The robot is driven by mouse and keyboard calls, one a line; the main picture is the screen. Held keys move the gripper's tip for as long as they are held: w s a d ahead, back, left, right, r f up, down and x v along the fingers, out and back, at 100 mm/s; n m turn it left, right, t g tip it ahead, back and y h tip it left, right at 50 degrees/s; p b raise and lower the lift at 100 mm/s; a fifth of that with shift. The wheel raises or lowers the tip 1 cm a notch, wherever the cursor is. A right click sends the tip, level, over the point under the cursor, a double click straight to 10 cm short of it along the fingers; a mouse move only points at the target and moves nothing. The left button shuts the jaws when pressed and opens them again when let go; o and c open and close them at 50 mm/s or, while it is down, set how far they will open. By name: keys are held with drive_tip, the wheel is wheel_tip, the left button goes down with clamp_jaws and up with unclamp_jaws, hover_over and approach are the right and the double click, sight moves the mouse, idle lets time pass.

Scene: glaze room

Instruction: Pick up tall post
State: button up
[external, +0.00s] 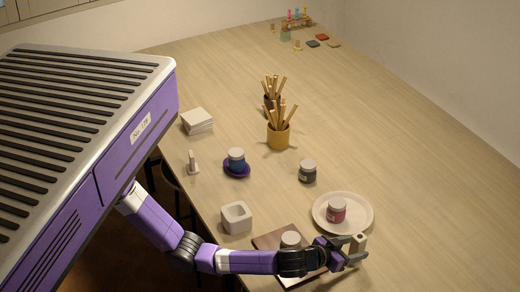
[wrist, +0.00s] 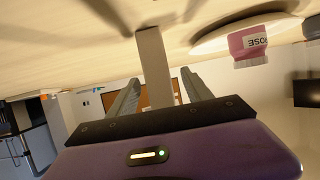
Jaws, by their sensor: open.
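A pale beige tall post (external: 358,244) stands upright near the front right of the table, beside the round plate. My gripper (external: 344,250) reaches it from the left, with its fingers level with the post. In the wrist view, where the table appears at the top, the post (wrist: 153,62) rises between the two spread fingers of my gripper (wrist: 161,74). Gaps show between the post and the fingers, so the jaws are open and not closed on it. The post's foot is partly hidden in the external view.
A dark board (external: 268,241) with a white-lidded jar (external: 290,239) lies under my forearm. A white hollow block (external: 236,219) and a dark jar (external: 307,171) stand nearby. Right of the post is clear.

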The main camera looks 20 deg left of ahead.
drive_tip(key=x, duration=0.1)
drive_tip(key=p+x, duration=0.1)
drive_tip(key=x, duration=0.1)
drive_tip(key=shift+w+d+r, duration=0.25)
drive_tip(key=shift+w+r, duration=0.05)
drive_tip(key=shift+w+d+f, duration=0.35)
drive_tip(key=shift+w+d, duration=0.05)
drive_tip(key=shift+w, duration=0.05)
clamp_jaws()
